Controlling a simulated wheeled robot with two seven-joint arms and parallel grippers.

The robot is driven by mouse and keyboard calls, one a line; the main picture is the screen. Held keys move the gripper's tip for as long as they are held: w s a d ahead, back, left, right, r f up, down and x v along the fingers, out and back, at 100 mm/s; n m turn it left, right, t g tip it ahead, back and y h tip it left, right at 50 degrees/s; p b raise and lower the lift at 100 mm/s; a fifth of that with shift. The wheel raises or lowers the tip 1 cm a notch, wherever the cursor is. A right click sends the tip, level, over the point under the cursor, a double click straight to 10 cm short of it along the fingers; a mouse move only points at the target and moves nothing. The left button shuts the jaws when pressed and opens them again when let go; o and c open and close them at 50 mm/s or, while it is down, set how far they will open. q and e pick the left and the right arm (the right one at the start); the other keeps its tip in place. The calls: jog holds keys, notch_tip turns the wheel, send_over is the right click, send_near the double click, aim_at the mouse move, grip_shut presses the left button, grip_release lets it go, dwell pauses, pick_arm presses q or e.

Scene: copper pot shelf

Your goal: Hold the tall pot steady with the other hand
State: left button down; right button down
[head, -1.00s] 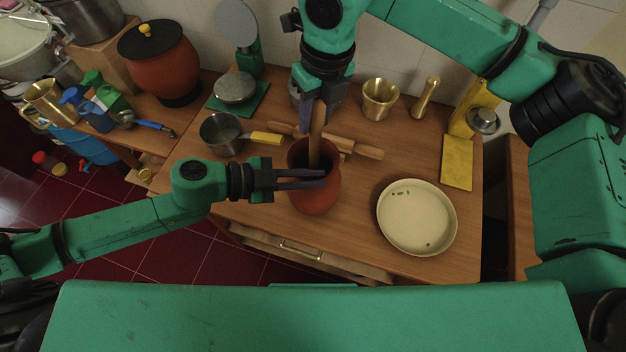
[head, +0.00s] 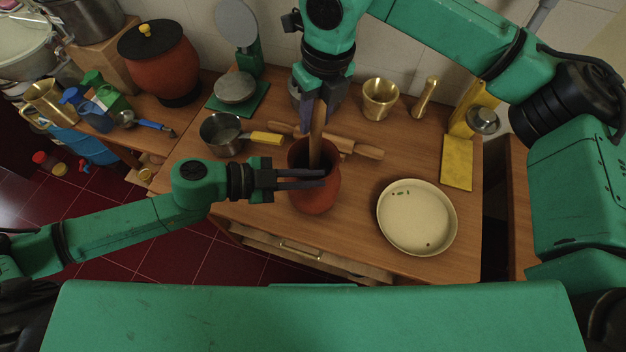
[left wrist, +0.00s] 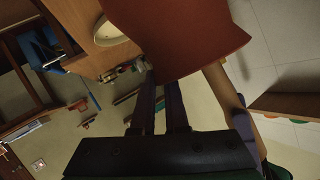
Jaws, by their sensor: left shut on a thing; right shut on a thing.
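The tall pot (head: 315,200) is a reddish-brown clay vessel standing upright near the middle of the wooden counter. My left gripper (head: 324,177) comes in from the left at its upper part and is shut on it. In the left wrist view the pot's red wall (left wrist: 180,38) is at the fingertips of my left gripper (left wrist: 163,80); the exact contact is hidden. My right gripper (head: 318,118) is above the pot, shut on a wooden rod (head: 317,145). The rod's lower end goes into the pot's mouth and is hidden inside.
A rolling pin (head: 362,150) and a saucepan (head: 222,133) with a yellow handle lie behind the pot. A cream dish (head: 418,220) stands to the right, a brass mortar (head: 380,98) at the back. The counter's front edge is close below the pot.

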pick_arm(q)
jog(key=shift+f, duration=0.2)
pick_arm(e)
jog(key=r, duration=1)
jog(key=w+r, duration=0.1)
jog(key=r, duration=0.4)
jog(key=shift+w+d, duration=0.1)
jog(key=shift+d, duration=0.05)
jog(key=shift+r, duration=0.5)
notch_tip(320, 180, up, 4)
dwell(0.4)
pick_arm(q)
jog(key=c, duration=1.1)
grip_release()
jog(key=shift+o, duration=1.2)
jog(key=shift+r, duration=0.1)
pick_arm(e)
jog(key=shift+w, duration=0.1)
